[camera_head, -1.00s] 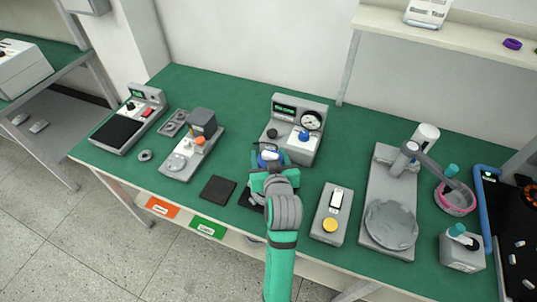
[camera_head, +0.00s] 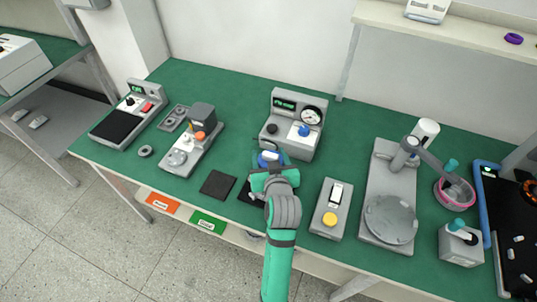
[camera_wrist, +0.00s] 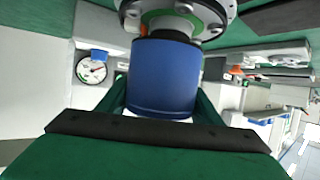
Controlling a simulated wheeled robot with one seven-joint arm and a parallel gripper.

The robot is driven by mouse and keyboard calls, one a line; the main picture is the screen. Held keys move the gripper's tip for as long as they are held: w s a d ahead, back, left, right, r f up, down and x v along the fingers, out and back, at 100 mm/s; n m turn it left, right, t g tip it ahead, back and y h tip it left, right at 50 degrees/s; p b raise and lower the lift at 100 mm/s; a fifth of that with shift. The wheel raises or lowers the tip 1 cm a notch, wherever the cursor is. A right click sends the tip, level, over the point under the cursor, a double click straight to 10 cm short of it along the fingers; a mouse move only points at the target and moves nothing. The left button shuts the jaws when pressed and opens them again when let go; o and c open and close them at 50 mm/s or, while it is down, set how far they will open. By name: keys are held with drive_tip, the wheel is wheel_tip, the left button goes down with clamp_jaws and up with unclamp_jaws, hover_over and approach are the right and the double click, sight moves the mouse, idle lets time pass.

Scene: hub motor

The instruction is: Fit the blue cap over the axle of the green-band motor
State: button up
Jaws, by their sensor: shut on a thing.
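My gripper (camera_wrist: 160,90) is shut on the blue cap (camera_wrist: 165,78), with its green fingers on either side of it.
The grey gauge unit (camera_head: 282,103) with a blue knob stands just behind my gripper. A switch box (camera_head: 325,217) with a yellow button is to the right, and a grey fixture (camera_head: 378,183) with a round plate is beyond it. A dark pad (camera_head: 218,185) lies to the left.

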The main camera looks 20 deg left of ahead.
drive_tip(key=shift+f, duration=0.15)
drive_tip(key=shift+a+f, duration=0.15)
drive_tip(key=shift+f, duration=0.8)
drive_tip(key=o, duration=1.2)
drive_tip(key=shift+o, duration=0.2)
drive_tip(key=shift+s, duration=0.1)
drive_tip(key=v, duration=1)
drive_tip(key=shift+s+r, duration=0.2)
drive_tip(key=shift+s, duration=0.05)
